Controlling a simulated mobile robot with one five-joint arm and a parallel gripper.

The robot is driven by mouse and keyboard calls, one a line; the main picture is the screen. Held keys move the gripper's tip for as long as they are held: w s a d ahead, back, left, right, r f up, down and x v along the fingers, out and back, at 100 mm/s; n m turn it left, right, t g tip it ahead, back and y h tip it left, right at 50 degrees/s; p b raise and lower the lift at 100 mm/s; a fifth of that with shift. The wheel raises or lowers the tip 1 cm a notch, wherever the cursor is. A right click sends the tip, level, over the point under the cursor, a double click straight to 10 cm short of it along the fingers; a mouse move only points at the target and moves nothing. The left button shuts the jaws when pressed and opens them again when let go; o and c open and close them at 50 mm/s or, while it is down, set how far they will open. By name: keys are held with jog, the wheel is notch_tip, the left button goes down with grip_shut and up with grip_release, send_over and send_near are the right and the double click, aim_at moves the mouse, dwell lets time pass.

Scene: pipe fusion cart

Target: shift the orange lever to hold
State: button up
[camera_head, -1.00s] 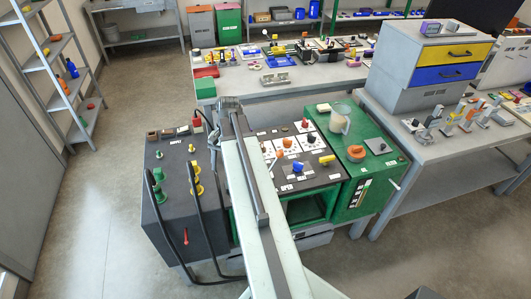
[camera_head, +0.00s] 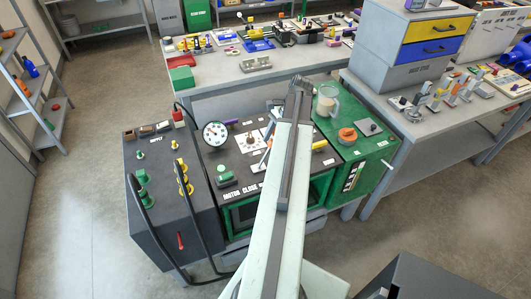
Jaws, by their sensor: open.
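The pipe fusion cart has a dark control panel (camera_head: 232,165) in its middle. The only orange control I see clearly is a round orange knob (camera_head: 347,134) on the green right-hand top. I cannot tell an orange lever on the dark panel; my arm hides much of its middle and right. A white plate (camera_head: 246,141) shows left of the arm. My gripper (camera_head: 301,80) is above the back of the cart, left of the clear jug. It is open and apart from the controls; its fingers are small and hard to make out.
A round gauge (camera_head: 215,134) stands at the panel's back left. A clear jug (camera_head: 327,100) stands on the green top. Black hoses loop over the dark box (camera_head: 165,190) at left. A bench (camera_head: 225,84) with parts is behind. The floor at left is clear.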

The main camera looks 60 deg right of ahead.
aim_at(268, 149)
jog(key=b+x, duration=0.2)
jog(key=x, duration=0.2)
jog(key=shift+f+b, duration=0.2)
jog(key=shift+b, duration=0.15)
jog(key=shift+r, duration=0.1)
jog(key=shift+c, duration=0.2)
grip_shut()
jog(key=shift+r, duration=0.1)
dwell(0.6)
